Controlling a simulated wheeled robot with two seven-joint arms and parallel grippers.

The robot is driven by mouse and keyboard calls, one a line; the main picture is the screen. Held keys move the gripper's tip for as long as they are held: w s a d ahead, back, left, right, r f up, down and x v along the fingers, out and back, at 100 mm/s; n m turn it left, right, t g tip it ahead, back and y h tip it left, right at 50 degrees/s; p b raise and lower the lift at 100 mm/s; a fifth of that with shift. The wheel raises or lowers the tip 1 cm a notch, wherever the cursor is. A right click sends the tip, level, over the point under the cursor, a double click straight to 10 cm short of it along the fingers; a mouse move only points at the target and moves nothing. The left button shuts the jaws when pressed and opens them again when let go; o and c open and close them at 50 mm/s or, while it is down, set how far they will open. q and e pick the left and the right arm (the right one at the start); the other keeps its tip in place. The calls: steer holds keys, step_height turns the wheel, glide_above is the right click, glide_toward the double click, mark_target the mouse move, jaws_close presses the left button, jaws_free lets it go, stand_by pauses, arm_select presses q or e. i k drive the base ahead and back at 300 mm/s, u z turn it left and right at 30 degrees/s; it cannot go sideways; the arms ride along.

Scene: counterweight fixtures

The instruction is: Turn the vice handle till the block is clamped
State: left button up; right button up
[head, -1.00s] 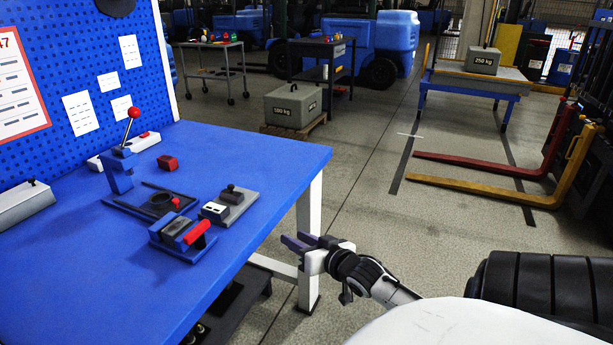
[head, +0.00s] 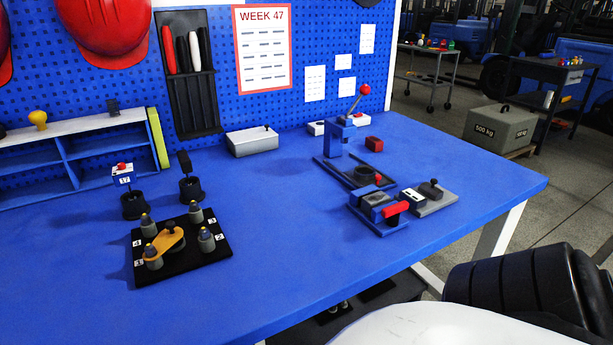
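The blue vice (head: 368,212) stands on the blue workbench, right of the picture's middle. Its red handle (head: 396,208) points toward the right front. A grey block (head: 376,199) sits at the top of the vice between the jaws; I cannot tell whether the jaws touch it. Neither of my grippers shows in the head view now.
A press with a red-knobbed lever (head: 335,137) stands behind the vice. A grey plate with a black knob (head: 431,191) lies right of it. A black numbered board (head: 190,268) with several pegs lies at the left. The bench front between them is clear.

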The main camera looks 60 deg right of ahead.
mark_target(392, 212)
steer(key=u, duration=0.8)
steer(key=k, duration=0.85)
steer(key=z, duration=1.35)
